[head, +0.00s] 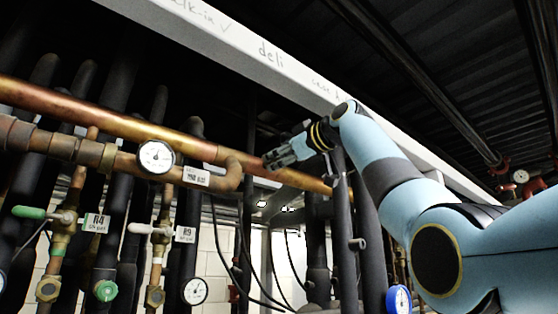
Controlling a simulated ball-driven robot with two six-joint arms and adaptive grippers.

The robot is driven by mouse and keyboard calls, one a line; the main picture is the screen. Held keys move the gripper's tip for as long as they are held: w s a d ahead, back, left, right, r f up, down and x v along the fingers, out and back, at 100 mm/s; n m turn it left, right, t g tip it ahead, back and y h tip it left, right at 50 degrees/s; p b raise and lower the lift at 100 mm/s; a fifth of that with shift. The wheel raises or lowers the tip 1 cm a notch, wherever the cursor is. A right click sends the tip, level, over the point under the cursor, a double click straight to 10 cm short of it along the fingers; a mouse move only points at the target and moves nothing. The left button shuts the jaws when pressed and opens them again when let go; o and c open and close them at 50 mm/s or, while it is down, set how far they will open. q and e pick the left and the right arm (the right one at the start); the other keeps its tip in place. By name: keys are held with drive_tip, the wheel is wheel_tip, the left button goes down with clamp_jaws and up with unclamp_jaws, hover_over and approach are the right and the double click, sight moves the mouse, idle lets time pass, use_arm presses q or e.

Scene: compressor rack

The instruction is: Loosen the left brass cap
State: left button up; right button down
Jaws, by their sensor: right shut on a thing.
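The left brass cap (48,289) is a hex cap at the bottom of the left valve, below the tag R4, at the lower left. A second brass cap (154,296) sits under the valve by the tag R9. My right gripper (268,161) points left in front of the thick copper pipe, well above and to the right of both caps. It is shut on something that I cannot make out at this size. My left gripper is out of view.
A copper pipe (120,124) slopes across the left, with a gauge (156,157) below it. Valve handles, green (30,212) and white (148,229), stick out above the caps. A green cap (105,290) and a lower gauge (195,291) stand near. A white beam (250,48) crosses above.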

drive_tip(key=shift+n, duration=0.6)
drive_tip(key=c, duration=1)
unclamp_jaws()
drive_tip(key=v, duration=1.2)
